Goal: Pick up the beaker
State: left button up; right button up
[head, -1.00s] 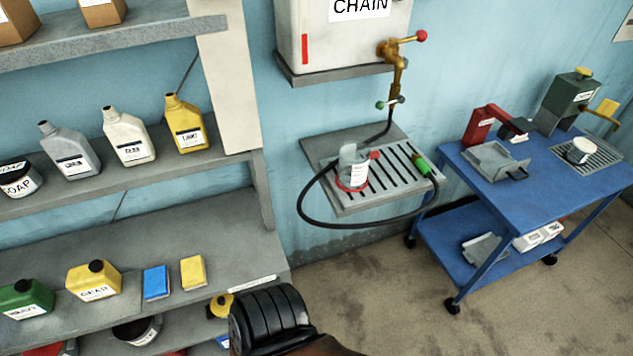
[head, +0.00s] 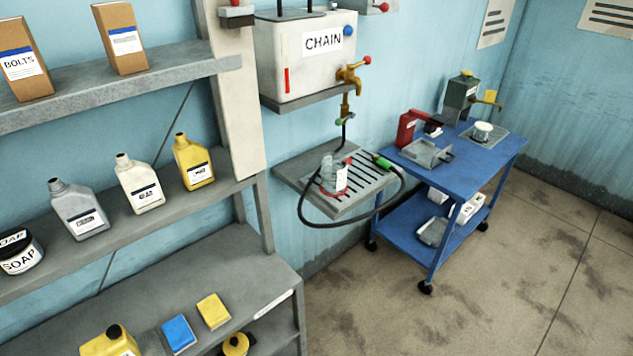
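The beaker (head: 333,171) is a clear vessel with a pale label and a red ring around its base. It stands upright on the slotted drip tray (head: 345,207) below the brass tap (head: 350,74) of the white CHAIN tank (head: 288,62). A black hose (head: 326,223) with a green end (head: 382,161) loops around the front of the tray. Neither of my grippers shows in the head view, so their state is hidden.
Grey shelves with a yellow bottle (head: 193,162), a white bottle (head: 139,185) and a grey bottle (head: 78,209) stand at left. A blue cart (head: 462,162) stands to the right of the tray. The concrete floor (head: 500,270) in front is clear.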

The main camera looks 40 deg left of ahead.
aim_at(334, 165)
jog(key=u, duration=1.85)
